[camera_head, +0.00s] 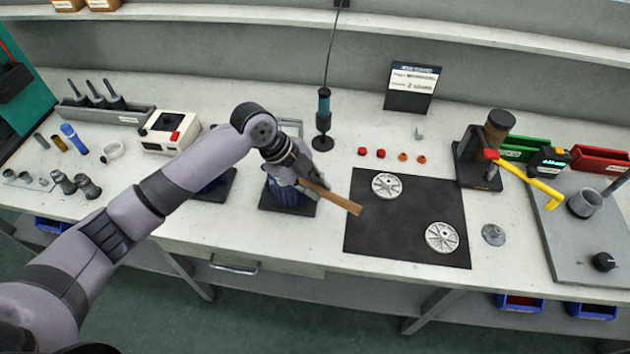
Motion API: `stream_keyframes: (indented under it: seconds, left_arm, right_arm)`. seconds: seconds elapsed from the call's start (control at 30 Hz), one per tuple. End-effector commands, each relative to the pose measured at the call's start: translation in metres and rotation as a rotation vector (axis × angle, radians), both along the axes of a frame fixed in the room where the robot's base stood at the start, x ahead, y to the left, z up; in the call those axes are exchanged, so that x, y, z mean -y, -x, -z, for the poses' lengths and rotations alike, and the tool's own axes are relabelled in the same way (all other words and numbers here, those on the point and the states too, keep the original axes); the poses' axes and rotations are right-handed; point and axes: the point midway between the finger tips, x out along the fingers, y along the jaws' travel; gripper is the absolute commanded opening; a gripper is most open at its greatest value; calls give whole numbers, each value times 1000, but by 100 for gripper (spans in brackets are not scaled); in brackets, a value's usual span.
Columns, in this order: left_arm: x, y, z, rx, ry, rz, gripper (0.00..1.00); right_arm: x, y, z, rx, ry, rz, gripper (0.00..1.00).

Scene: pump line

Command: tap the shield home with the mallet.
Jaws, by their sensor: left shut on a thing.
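My left gripper (297,177) is shut on a wooden handle (332,198), which I take to be the mallet's. The handle slants down to the right towards the black mat; the mallet head cannot be made out. The gripper and handle are over a blue finned motor body (285,196) on a dark base, and the arm hides part of it. Whether they touch it I cannot tell. Two round, spoked metal shields lie on the mat, one at the back (386,186) and one at the front (442,237). Whether a shield sits on the motor is hidden. My right gripper is not in view.
The black mat (365,240) is otherwise bare. A hanging screwdriver (323,112) is behind the motor, with red and orange caps (380,153) to its right. A white box (170,132) stands left.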

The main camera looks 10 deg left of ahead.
Motion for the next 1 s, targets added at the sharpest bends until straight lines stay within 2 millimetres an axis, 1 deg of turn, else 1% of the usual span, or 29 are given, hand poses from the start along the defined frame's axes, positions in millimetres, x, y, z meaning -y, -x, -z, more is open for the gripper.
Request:
stream_keyframes:
  seconds: [0.03,0.17,0.27,0.7,0.8,1.0]
  left_arm:
    - [0,-1,-4,5,2,0,0]
    - [0,-1,-6,5,2,0,0]
    - [0,-1,-13,5,2,0,0]
    - [0,-1,-58,5,2,0,0]
    - [0,-1,-65,5,2,0,0]
    - [0,-1,-65,4,2,-1,0]
  right_arm:
    - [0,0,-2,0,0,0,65]
    - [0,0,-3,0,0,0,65]
    - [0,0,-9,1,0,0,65]
    - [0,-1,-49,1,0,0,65]
    - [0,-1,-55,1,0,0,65]
    - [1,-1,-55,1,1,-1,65]
